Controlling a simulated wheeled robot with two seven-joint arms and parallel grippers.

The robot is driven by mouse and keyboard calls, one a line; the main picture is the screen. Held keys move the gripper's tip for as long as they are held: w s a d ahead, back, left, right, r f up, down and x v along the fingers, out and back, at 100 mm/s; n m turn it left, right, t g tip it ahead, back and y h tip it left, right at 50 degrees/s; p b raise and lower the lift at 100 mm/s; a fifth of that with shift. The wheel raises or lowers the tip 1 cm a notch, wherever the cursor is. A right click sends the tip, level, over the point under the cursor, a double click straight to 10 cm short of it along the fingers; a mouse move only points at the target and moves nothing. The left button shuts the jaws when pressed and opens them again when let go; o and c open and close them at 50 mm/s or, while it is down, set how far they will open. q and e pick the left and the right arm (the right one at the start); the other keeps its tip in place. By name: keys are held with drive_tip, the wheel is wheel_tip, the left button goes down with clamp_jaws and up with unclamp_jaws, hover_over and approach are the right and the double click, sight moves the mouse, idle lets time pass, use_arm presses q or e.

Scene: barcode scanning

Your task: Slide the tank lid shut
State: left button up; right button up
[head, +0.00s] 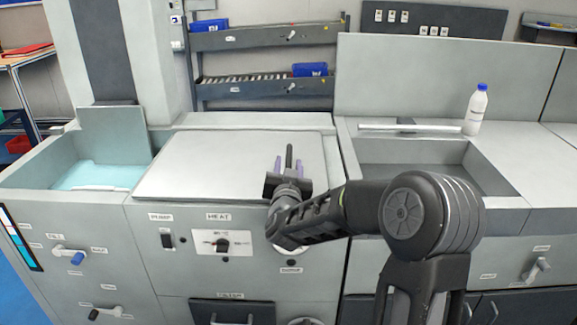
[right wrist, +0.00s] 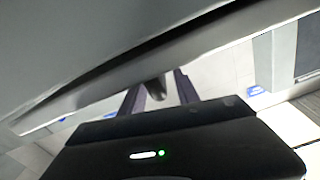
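A flat light-grey lid panel (head: 215,165) lies over the middle section of the grey machine. To its left is an open tank (head: 30,180) with pale blue liquid inside. My right gripper (head: 289,162) is over the right part of the panel, its two purple-grey fingers apart. A dark upright peg, which may be the lid's handle, stands between the fingers. The peg (right wrist: 157,88) also shows between the fingers in the right wrist view, with gaps on both sides. My left gripper is not in view.
An open, empty-looking basin (head: 410,150) is right of the panel, with a white bar (head: 415,128) along its back edge. A white bottle with a blue cap (head: 476,110) stands behind its right end. Shelves (head: 265,90) with blue boxes are at the back.

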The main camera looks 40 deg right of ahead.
drive_tip(key=shift+c, duration=0.4)
clamp_jaws()
idle(0.9)
